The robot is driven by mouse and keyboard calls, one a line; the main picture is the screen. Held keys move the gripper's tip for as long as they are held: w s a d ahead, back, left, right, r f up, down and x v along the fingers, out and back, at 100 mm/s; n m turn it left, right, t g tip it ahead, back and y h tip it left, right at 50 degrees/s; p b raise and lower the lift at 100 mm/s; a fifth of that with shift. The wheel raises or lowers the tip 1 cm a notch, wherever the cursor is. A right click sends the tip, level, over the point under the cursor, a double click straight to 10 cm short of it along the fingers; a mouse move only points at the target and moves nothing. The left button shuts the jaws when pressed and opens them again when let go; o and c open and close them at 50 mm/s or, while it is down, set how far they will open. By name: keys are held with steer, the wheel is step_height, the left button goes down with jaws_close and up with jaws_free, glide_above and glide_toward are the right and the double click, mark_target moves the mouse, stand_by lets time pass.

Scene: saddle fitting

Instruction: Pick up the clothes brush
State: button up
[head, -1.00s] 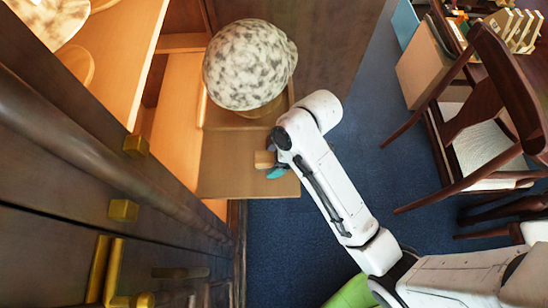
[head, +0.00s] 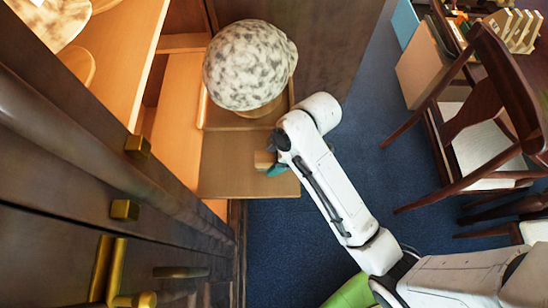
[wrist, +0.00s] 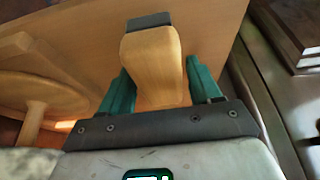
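The clothes brush is a pale wooden block with a dark edge at its far end. In the wrist view the brush (wrist: 153,62) lies on the wooden board, between the two teal fingers of my gripper (wrist: 160,82). The fingers are apart, one on each side of the brush; a firm hold is not visible. In the head view the brush (head: 264,160) shows as a small block just left of my gripper (head: 273,166), which is partly hidden by the wrist.
The wooden board (head: 235,178) juts from the cabinet. A speckled rounded object (head: 249,65) stands on a wooden tray (head: 203,108) behind the brush. Dark cabinet fronts with brass handles (head: 125,209) are at left. Blue floor (head: 285,245) lies right, with a chair (head: 490,100) beyond.

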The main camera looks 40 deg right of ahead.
mark_target(268, 158)
steer(key=c, duration=0.8)
steer(key=shift+o, duration=0.2)
steer(key=shift+r+b, duration=0.2)
steer(key=shift+b, duration=0.1)
steer(key=shift+r+p, duration=0.75)
steer(key=shift+p, duration=0.15)
steer(key=r+p, duration=0.3)
steer(key=p, duration=0.1)
steer(key=shift+s, duration=0.2)
steer(key=s+r, duration=0.4)
steer(key=s, duration=0.2)
steer(key=s+a+r+p, duration=0.1)
steer(key=s+r, duration=0.3)
steer(key=s, duration=0.3)
steer(key=shift+s+a+r+p, duration=0.2)
steer(key=shift+r+p, duration=0.1)
